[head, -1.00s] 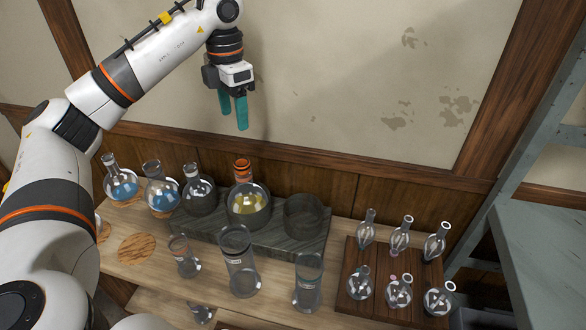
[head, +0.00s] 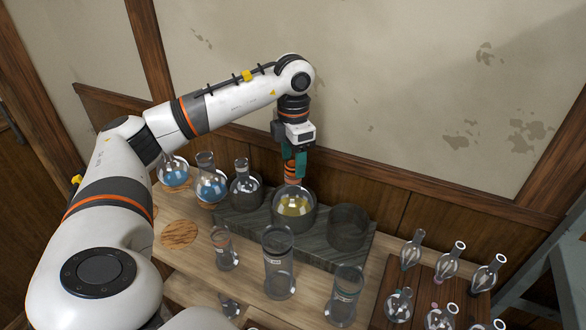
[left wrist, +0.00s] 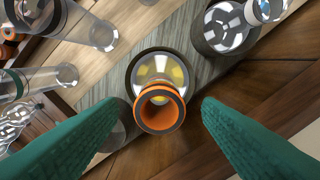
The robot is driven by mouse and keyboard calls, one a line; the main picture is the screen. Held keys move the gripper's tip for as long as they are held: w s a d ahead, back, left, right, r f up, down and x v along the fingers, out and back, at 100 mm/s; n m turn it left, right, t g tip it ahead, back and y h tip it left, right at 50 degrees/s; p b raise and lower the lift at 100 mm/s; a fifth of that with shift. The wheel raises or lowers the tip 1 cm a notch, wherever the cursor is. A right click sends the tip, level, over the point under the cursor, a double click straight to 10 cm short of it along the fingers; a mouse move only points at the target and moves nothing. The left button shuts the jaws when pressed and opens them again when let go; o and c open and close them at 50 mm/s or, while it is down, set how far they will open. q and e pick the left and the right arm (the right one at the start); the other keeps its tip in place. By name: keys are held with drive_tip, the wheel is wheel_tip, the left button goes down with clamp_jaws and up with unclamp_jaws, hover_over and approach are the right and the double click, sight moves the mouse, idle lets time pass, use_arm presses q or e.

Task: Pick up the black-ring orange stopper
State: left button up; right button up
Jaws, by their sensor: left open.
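The orange stopper with a black ring (head: 292,172) sits in the neck of the round flask with yellow contents (head: 294,208). In the left wrist view the stopper (left wrist: 160,108) shows from above as an orange ring with a dark band, over the flask (left wrist: 158,66). My left gripper (head: 293,165) is open, pointing down, with its teal fingers at the stopper's height. In the left wrist view the fingers (left wrist: 160,118) stand on either side of the stopper with a gap to each. My right gripper is not in view.
The flask stands on a dark stone slab (head: 330,255) between a smaller flask (head: 244,188) and an empty dark glass holder (head: 347,228). Blue-liquid flasks (head: 211,187) stand left. Glass cylinders (head: 279,265) stand in front. A wooden rack (head: 378,305) with bulb-shaped glassware is at right.

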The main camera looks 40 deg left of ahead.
use_arm(q)
drive_tip(key=shift+f, duration=0.15)
drive_tip(key=c, duration=0.9)
wheel_tip(320, 180, up, 10)
drive_tip(key=shift+r+p, duration=0.1)
drive_tip(key=shift+p, duration=0.25)
